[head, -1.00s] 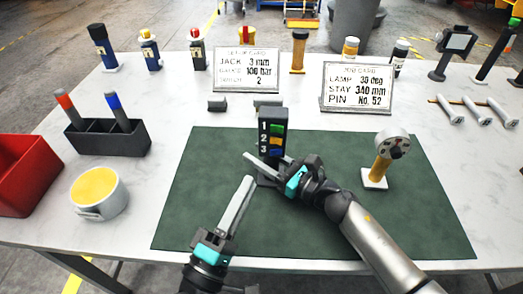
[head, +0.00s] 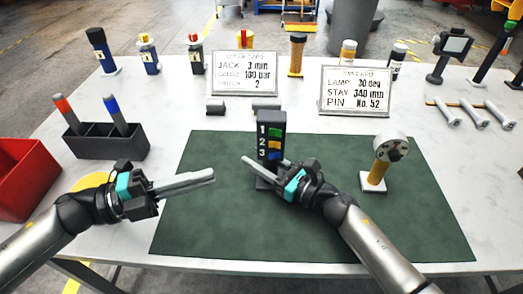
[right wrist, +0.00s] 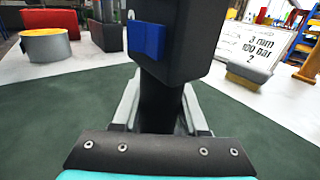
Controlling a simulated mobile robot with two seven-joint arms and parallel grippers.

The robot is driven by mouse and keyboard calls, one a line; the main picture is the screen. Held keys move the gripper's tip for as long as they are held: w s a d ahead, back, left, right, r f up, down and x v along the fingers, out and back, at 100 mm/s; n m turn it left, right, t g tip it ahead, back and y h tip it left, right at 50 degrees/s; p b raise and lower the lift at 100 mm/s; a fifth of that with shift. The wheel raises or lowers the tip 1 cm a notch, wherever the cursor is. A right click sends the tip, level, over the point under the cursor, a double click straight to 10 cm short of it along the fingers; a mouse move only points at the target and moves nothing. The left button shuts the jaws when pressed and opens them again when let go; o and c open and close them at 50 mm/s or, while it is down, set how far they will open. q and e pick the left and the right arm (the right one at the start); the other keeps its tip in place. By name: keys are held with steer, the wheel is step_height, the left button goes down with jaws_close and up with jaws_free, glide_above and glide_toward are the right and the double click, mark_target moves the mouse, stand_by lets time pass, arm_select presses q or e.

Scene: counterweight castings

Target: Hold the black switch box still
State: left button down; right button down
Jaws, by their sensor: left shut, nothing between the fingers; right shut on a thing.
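The black switch box (head: 271,132) stands upright on the green mat (head: 220,235), with numbers 1, 2, 3 beside a green, a yellow and a blue switch. My right gripper (head: 262,172) is shut on the lower, narrower part of the box. The right wrist view shows the box (right wrist: 180,45) rising between the two fingers, with its blue switch (right wrist: 147,40) facing left. My left gripper (head: 213,176) is shut and empty, left of the box and apart from it, over the mat's left part.
Two cards (head: 246,72) (head: 356,92) stand behind the mat. A round-headed gauge on a yellow stem (head: 380,165) stands at the mat's right. A dark pen holder (head: 105,142), a red bin (head: 25,175) and a cup, mostly hidden by my left arm, are at left.

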arm_select(q)
steer(key=shift+w+a+f+m+g+y, duration=0.1)
steer(key=shift+a+f+m+g+y, duration=0.2)
steer(key=shift+m, duration=0.5)
steer(key=shift+r, duration=0.1)
glide_toward(275, 145)
steer(key=s+d, duration=0.3)
steer(key=d, duration=0.2)
steer(key=shift+w+d, duration=0.35)
steer(key=shift+w, duration=0.35)
steer(key=shift+w+d, duration=0.3)
steer(key=shift+w, duration=0.4)
steer(key=shift+w+d, duration=0.35)
steer(key=shift+w, duration=0.3)
